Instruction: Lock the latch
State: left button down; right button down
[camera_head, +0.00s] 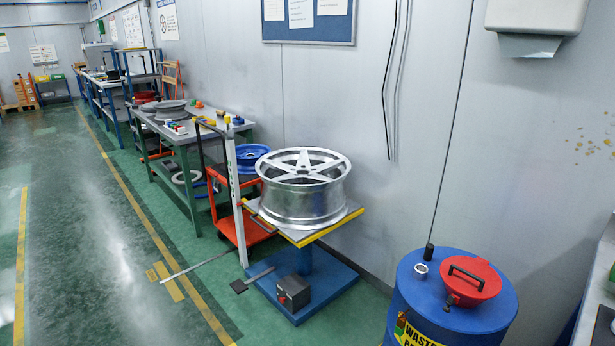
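I cannot tell for sure which part is the latch. A blue waste drum (410,310) stands at the lower right, with a round red lid (485,287) down on its top. The lid has a black handle (463,274). A small dark fitting (448,304), possibly a latch, sits at the lid's front edge; it is too small to tell if it is locked. A silver wheel (303,203) lies flat on a stand with a yellow-edged top (318,234) and a blue base (328,290). Neither gripper is in view.
A red cart (262,231) with a blue rim (249,156) stands behind a pale upright post (235,200). Workbenches line the wall at the left. A counter edge (597,290) shows at the far right. The green floor (110,240) at left is clear.

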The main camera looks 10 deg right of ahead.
aim_at(451, 301)
jog(key=z, duration=1.45)
